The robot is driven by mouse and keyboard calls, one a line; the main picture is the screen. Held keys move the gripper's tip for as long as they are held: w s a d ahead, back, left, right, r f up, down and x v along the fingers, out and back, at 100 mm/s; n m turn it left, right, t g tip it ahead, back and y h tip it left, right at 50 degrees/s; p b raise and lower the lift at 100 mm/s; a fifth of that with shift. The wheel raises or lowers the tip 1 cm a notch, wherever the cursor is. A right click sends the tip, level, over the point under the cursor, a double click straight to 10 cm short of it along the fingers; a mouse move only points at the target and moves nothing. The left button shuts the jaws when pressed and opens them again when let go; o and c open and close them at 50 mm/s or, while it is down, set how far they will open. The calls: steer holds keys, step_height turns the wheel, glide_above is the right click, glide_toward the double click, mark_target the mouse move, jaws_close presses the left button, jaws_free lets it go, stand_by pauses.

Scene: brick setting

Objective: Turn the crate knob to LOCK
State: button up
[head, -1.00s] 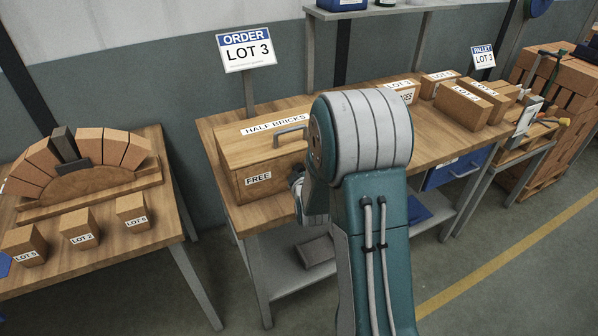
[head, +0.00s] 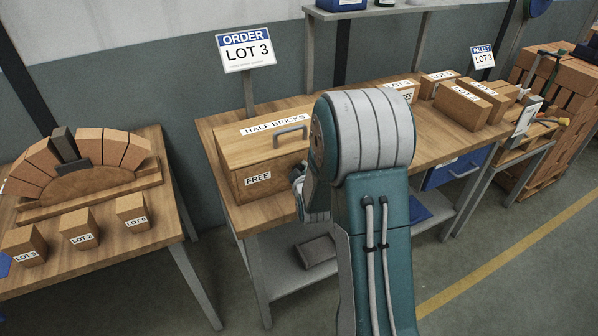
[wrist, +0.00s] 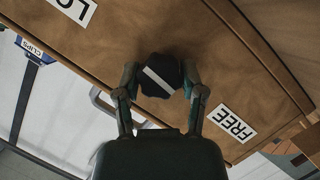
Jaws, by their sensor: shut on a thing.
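The wooden crate (head: 232,153) stands on the workbench, with a HALF BRICKS label on its lid and a FREE label (head: 258,178) on its front. The FREE label (wrist: 233,124) is at the lower right; a label partly cut off, reading "LO" (wrist: 73,8), is at the upper left. My gripper (wrist: 160,85) is shut on the knob, one finger on each side. In the head view my arm hides the knob.
A lid handle (head: 291,132) sits on top of the crate. Several labelled bricks (head: 464,108) stand at the bench's right. A blue CLIPS bin (wrist: 34,50) shows in the wrist view. The arch table (head: 160,232) stands at the left, with a floor gap between.

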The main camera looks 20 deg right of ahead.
steer(key=m+y, duration=0.1)
steer(key=m, duration=0.1)
steer(key=shift+m+g+y, duration=0.3)
steer(key=shift+y, duration=0.1)
steer(key=m+y, duration=0.2)
steer(key=m, duration=0.1)
steer(key=shift+d, duration=0.15)
steer(key=m+y, duration=0.2)
steer(key=m, duration=0.1)
steer(key=shift+f+m+y, duration=0.1)
steer(key=shift+m+y, duration=0.8)
steer(key=shift+m, duration=0.3)
steer(key=o, duration=1.1)
steer(key=shift+d, duration=0.15)
steer(key=shift+o, duration=0.2)
steer(key=v, duration=1.1)
steer(key=shift+s+d+f, duration=0.15)
steer(key=shift+s+f, duration=0.05)
steer(key=shift+s, duration=0.25)
